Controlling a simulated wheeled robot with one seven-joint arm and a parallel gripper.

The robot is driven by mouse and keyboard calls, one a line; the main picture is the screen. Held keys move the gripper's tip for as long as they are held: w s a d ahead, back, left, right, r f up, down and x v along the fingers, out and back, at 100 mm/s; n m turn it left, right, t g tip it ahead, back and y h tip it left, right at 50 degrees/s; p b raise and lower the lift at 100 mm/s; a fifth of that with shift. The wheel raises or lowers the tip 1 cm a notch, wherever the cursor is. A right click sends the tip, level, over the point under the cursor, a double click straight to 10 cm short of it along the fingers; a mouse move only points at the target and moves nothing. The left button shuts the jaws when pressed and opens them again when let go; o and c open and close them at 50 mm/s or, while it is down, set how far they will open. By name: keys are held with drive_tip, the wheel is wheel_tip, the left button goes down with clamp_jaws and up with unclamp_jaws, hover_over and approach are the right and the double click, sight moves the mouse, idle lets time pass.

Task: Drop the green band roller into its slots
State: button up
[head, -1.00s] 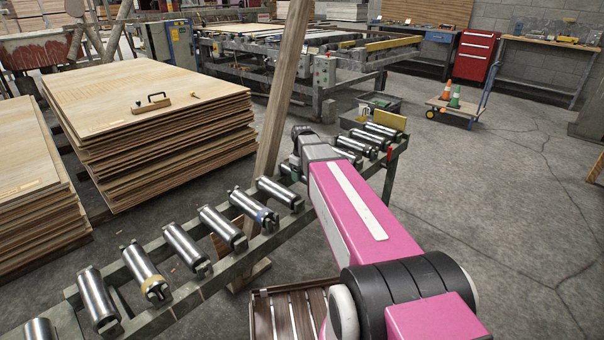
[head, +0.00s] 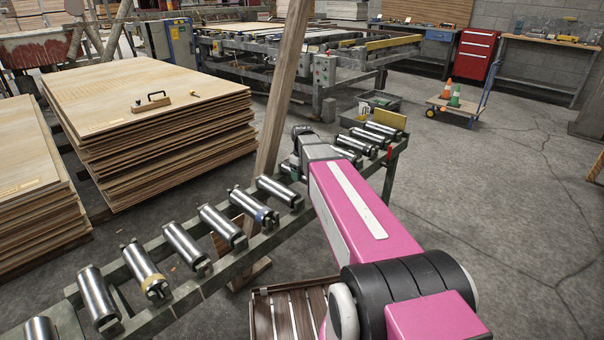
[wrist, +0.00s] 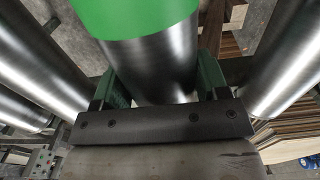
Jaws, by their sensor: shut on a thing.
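The green band roller (wrist: 150,58) is a bright steel cylinder with a wide green band, at the top centre of the wrist view. My gripper (wrist: 158,88) is shut on it, with a green finger on each side of the bare steel below the band. In the head view my pink arm and wrist hide most of the roller and the fingers, over the conveyor frame (head: 205,290). The roller's slots are hidden there too. I cannot tell whether its ends sit in the slots or above them.
Steel rollers lie on both sides of the held one, including a near one (head: 280,191) and a far one (head: 357,145). A leaning timber post (head: 283,85) stands close behind my wrist. A veneer stack (head: 160,135) is at left. Open floor lies to the right.

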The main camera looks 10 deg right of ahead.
drive_tip(key=shift+f, duration=0.65)
drive_tip(key=o, duration=1.1)
wheel_tip(320, 180, up, 11)
drive_tip(key=shift+f, duration=0.1)
